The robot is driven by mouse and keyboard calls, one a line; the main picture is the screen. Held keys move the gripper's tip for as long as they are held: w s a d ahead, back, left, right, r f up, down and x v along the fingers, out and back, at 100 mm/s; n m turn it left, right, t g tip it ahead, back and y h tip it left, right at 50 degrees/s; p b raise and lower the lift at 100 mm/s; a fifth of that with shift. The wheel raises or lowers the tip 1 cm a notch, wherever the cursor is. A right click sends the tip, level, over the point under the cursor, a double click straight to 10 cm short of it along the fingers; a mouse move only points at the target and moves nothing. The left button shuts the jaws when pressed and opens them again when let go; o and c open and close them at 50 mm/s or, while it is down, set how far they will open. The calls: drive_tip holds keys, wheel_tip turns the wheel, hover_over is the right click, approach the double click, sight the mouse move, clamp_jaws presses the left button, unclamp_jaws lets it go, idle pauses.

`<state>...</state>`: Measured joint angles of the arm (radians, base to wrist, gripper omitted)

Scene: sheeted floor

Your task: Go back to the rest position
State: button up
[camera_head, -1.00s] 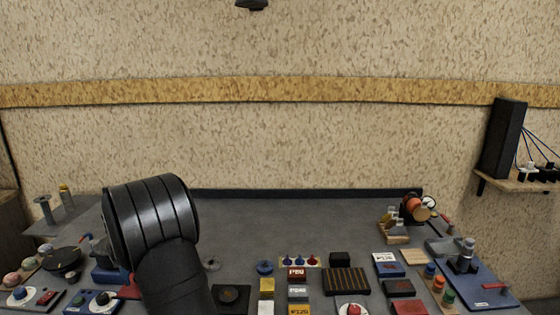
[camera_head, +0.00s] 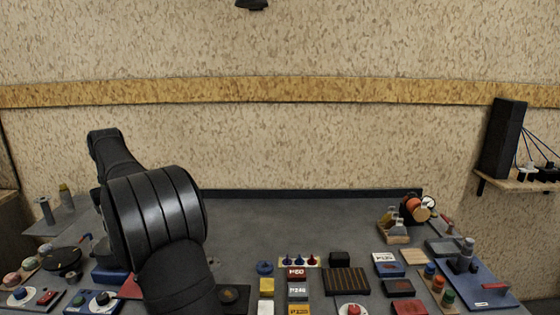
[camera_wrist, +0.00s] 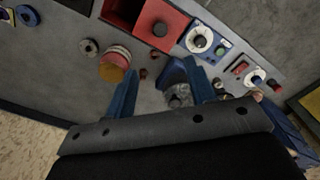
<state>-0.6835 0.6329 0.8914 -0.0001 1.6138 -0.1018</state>
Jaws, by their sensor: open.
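My gripper (camera_wrist: 162,92) shows in the wrist view as two blue fingers set wide apart, open. A small grey object (camera_wrist: 178,94) shows between the fingers, nearer the right one; I cannot tell how far below them it lies. In the head view my dark arm (camera_head: 155,215) rises at the left, with a thinner link reaching up and left behind its thick joint. The gripper itself does not show in the head view, and the arm hides part of the table's left side.
The grey table (camera_head: 300,220) is crowded along its front with blocks, panels and knobs. A red box (camera_wrist: 160,25) and a dial panel (camera_wrist: 203,40) show in the wrist view. A blue board (camera_head: 480,285) lies at the right. The back middle of the table is clear.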

wheel_tip(320, 180, down, 16)
drive_tip(key=d, duration=0.8)
wheel_tip(320, 180, up, 17)
drive_tip(key=w+d+f+n+t, duration=0.1)
drive_tip(key=w+d+f+n, duration=0.2)
drive_tip(key=w+f+n, duration=0.1)
drive_tip(key=w+d+f+n+t+h, duration=0.1)
drive_tip(key=w+d+f+n, duration=0.2)
drive_tip(key=w+f, duration=0.3)
drive_tip(key=shift+f+n, duration=0.6)
drive_tip(key=shift+n, duration=0.2)
drive_tip(key=shift+s+r, duration=0.1)
drive_tip(key=s+a+r+m+g+y, duration=0.1)
drive_tip(key=s+a+r+m+g, duration=0.1)
drive_tip(key=s+a+r+m, duration=0.4)
drive_tip(key=shift+s+r+m, duration=1.3)
drive_tip(key=shift+s+r, duration=0.55)
drive_tip(key=shift+s, duration=0.05)
